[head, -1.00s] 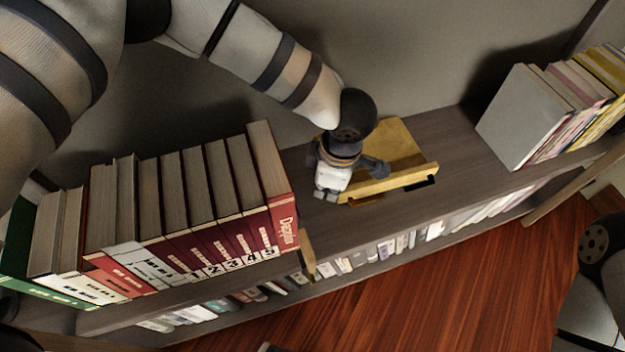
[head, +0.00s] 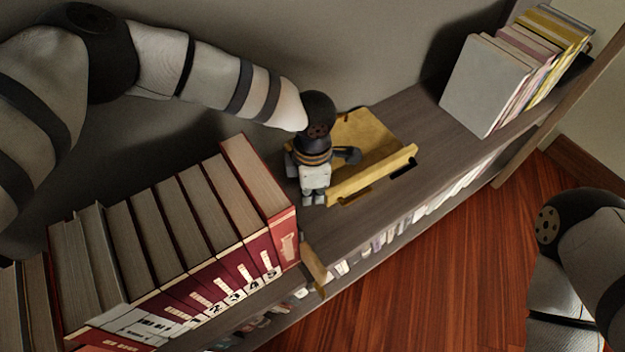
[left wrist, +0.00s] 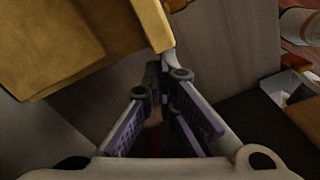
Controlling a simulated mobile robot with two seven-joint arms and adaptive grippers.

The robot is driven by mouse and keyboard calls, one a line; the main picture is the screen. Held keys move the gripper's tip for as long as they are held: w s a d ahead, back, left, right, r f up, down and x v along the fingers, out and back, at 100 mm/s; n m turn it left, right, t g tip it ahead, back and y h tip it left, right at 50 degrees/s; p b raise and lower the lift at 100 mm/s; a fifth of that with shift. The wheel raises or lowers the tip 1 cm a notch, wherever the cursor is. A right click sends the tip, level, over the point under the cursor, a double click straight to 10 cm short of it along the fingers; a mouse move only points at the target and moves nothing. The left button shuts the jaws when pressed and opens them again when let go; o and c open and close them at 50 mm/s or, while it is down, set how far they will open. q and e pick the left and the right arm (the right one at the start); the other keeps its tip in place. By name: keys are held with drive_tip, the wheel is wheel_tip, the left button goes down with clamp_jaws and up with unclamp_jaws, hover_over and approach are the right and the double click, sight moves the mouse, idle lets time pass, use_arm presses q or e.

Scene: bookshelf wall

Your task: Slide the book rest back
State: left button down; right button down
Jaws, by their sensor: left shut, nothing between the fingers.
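The book rest (head: 366,140) is a yellow wooden stand with a raised front lip, on the brown shelf to the right of the red books. It also fills the upper left of the left wrist view (left wrist: 60,45). My left gripper (head: 313,201) points down at the left end of the rest, close beside its lip. In the left wrist view its fingertips (left wrist: 163,75) are together and empty, near the end of the lip. I cannot tell whether they touch it. My right arm shows at the right edge of the head view, but its gripper is out of view.
Red and white volumes (head: 185,240) stand on the shelf (head: 440,130) left of my left gripper. A group of pale and yellow books (head: 510,75) stands at the right end. The shelf between the rest and that group is clear. A lower shelf holds more books.

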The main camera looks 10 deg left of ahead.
sight(332, 191)
use_arm(q)
drive_tip(key=shift+f, duration=0.55)
drive_tip(key=shift+d, duration=0.2)
drive_tip(key=d+b, duration=0.1)
drive_tip(key=w+d+b, duration=0.1)
drive_tip(key=d, duration=0.1)
drive_tip(key=shift+w+d+f, duration=0.1)
drive_tip(key=shift+f, duration=0.05)
drive_tip(key=shift+w+d+r, duration=0.1)
drive_tip(key=shift+r, duration=0.1)
